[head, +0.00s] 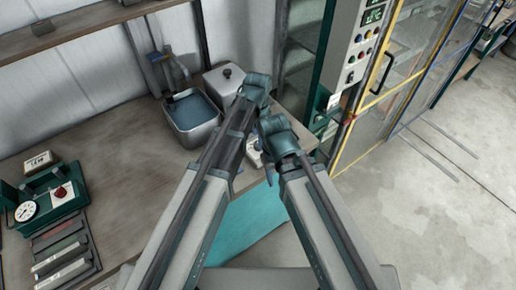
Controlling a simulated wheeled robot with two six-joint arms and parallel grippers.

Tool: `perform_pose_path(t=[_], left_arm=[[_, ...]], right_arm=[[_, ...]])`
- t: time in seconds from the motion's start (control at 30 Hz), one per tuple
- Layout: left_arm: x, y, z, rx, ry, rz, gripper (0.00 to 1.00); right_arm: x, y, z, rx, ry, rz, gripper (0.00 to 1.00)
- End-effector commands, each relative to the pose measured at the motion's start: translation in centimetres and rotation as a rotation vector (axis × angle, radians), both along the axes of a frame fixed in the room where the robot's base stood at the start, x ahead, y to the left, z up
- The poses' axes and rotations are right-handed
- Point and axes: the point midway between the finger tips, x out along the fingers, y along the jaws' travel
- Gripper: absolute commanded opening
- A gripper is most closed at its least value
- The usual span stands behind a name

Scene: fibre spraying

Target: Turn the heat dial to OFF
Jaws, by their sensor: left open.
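I cannot tell for sure which control is the heat dial. A pale device (253,155) is partly hidden between my two arms at the bench's right edge. My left gripper (262,108) is open near that edge, far to the right of the green unit; its fingers are largely hidden. My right gripper (282,137) is just beside it, below and to the right, with its fingers hidden behind the wrist.
A metal basin (191,118) of bluish liquid and a white box (222,83) with a dark knob stand behind my arms. A control panel (361,45) with displays and buttons is at the upper right, beside a yellow-framed enclosure (378,75). The middle of the bench (120,150) is clear.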

Motion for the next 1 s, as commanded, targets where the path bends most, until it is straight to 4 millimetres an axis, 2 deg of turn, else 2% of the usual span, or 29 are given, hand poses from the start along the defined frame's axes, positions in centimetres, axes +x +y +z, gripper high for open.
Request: perform_pose_path(t=[0.03, 0.2, 0.63, 1.0], left_arm=[[0.0, 0.0, -1.5, 0.0, 0.0, 0.0, 0.71], [0.0, 0.0, -3.3, 0.0, 0.0, 0.0, 0.71], [0.0, 0.0, -3.8, 0.0, 0.0, 0.0, 0.7], [0.0, 0.0, -3.8, 0.0, 0.0, 0.0, 0.03]], right_arm=[[0.0, 0.0, -1.5, 0.0, 0.0, 0.0, 0.5], [0.0, 0.0, -3.3, 0.0, 0.0, -0.001, 0.5], [0.0, 0.0, -3.8, 0.0, 0.0, -0.001, 0.5], [0.0, 0.0, -3.8, 0.0, 0.0, -0.001, 0.5]])
